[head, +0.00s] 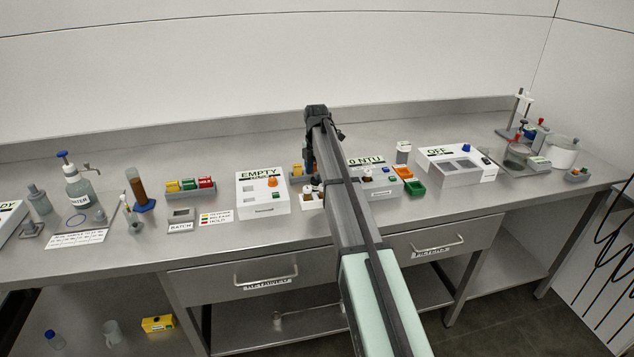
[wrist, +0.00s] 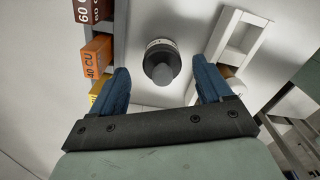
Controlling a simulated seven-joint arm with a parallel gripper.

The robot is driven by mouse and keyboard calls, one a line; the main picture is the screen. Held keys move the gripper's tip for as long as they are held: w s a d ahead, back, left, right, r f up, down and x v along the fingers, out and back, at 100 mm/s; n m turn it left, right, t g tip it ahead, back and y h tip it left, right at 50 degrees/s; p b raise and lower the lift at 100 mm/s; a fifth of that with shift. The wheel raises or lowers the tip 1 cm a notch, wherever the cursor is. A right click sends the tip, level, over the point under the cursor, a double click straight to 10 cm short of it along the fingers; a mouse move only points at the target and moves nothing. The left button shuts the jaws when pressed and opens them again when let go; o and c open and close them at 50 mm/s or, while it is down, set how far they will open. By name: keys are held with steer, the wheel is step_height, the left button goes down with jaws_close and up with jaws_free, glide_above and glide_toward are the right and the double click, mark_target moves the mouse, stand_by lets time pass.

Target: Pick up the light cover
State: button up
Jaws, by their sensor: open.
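A round black cap with a grey knob, which I take to be the light cover (wrist: 161,64), shows in the wrist view. It has a pale marked band at its far edge and sits on a light surface. My gripper (wrist: 164,85) is open. Its two blue fingers are spread to the left and right of the cover, with gaps on both sides and nothing held between them. I cannot tell the exact height of the fingers relative to it. In the head view my arm hides most of the gripper area, and I cannot clearly make out the cover there.
Orange and brown labelled blocks (wrist: 97,54) stand close by the left finger. A white rack (wrist: 239,38) with a brown-and-white vial is near the right finger. The EMPTY box (head: 262,205) and 0 NTU box (head: 380,190) flank my arm on the steel bench (head: 330,235).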

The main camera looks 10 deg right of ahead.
mark_target(316, 173)
step_height(316, 173, down, 4)
steer(key=shift+s+r, duration=0.15)
steer(key=shift+r, duration=0.05)
steer(key=c, duration=1.1)
steer(key=shift+r, duration=0.1)
